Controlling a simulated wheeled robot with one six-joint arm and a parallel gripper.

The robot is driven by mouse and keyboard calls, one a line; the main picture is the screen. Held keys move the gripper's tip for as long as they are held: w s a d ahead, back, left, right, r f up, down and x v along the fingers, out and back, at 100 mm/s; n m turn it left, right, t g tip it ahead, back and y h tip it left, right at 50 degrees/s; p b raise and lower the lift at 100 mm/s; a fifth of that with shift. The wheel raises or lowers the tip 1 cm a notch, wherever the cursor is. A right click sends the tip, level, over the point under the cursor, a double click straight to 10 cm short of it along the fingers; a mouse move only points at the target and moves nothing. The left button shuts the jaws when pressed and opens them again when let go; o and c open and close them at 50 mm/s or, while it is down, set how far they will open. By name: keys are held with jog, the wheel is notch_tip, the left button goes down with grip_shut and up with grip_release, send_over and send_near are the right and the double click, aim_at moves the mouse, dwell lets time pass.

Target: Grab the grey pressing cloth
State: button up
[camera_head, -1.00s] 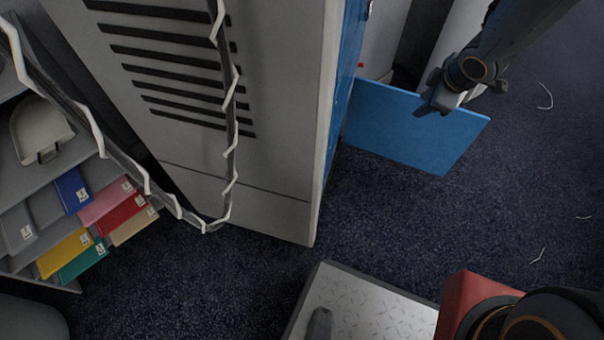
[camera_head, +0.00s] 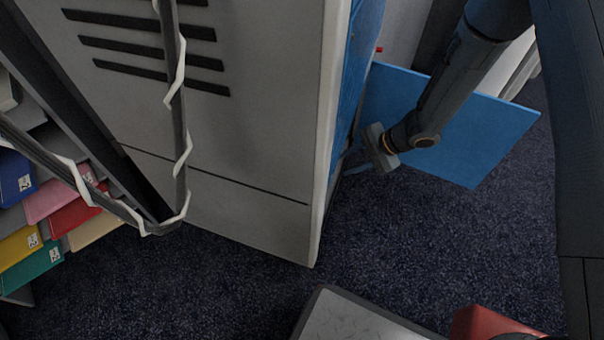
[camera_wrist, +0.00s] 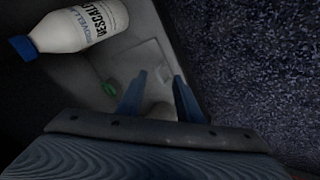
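My gripper (camera_head: 357,163) is low at the open side of the tall grey cabinet, next to its blue door. In the wrist view my gripper (camera_wrist: 160,76) has its two blue fingers apart, with nothing seen held between them. Under the fingers is a light grey surface (camera_wrist: 118,65) with a faint square-edged pale patch on it. I cannot tell whether that patch is the grey pressing cloth. A small pale rounded shape shows low between the fingers, too dark to name.
The grey cabinet (camera_head: 240,130) has its blue door (camera_head: 480,130) open. A white descaler bottle (camera_wrist: 80,25) with a blue cap and a small green item (camera_wrist: 109,89) are near my gripper. Coloured labelled packets, including a yellow one (camera_head: 18,246), sit on a left shelf. Dark carpet (camera_head: 200,290) is clear.

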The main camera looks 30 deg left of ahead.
jog(key=shift+b+x, duration=2.1)
jog(key=shift+x, duration=1.25)
jog(key=shift+s+a+r, duration=0.2)
jog(key=shift+s, duration=0.05)
grip_shut()
